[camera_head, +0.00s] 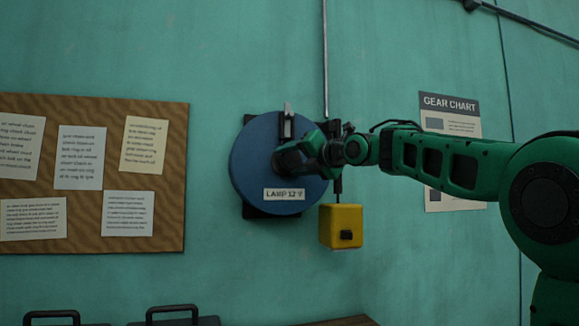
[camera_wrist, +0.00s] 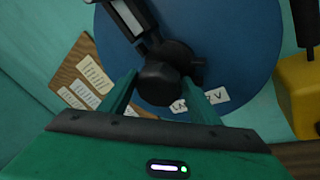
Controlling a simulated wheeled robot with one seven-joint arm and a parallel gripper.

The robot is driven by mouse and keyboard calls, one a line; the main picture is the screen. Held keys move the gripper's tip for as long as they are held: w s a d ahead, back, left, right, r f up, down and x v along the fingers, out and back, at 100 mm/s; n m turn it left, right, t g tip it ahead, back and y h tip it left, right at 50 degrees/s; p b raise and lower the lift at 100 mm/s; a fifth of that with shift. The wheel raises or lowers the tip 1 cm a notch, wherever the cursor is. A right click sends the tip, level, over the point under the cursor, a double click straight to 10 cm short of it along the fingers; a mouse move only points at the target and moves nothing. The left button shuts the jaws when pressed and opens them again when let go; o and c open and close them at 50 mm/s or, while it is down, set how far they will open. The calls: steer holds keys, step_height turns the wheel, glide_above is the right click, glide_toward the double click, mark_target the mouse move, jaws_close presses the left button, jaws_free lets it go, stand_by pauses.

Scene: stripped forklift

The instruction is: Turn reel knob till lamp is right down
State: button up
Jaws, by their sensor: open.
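The blue round reel (camera_head: 256,165) is on the green wall and bears a "LAMP 12 V" label (camera_head: 284,195). Its dark knob (camera_wrist: 163,82) shows in the wrist view at the reel's face. My gripper (camera_head: 303,156) is at the reel, with its open fingers (camera_wrist: 161,78) on either side of the knob. I cannot tell whether either finger touches it. The yellow box-shaped lamp (camera_head: 340,226) hangs from a dark stem just right of and below the reel's middle. Its side also shows in the wrist view (camera_wrist: 302,92). My gripper hides part of the reel.
A grey upright fitting (camera_head: 287,118) is at the reel's top. A thin pipe (camera_head: 325,60) runs up the wall. A cork board with papers (camera_head: 92,185) is at left, a gear chart (camera_head: 450,110) behind my arm. Dark cases with handles (camera_head: 172,315) stand at the bottom left.

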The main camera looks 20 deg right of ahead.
steer(key=c, duration=0.8)
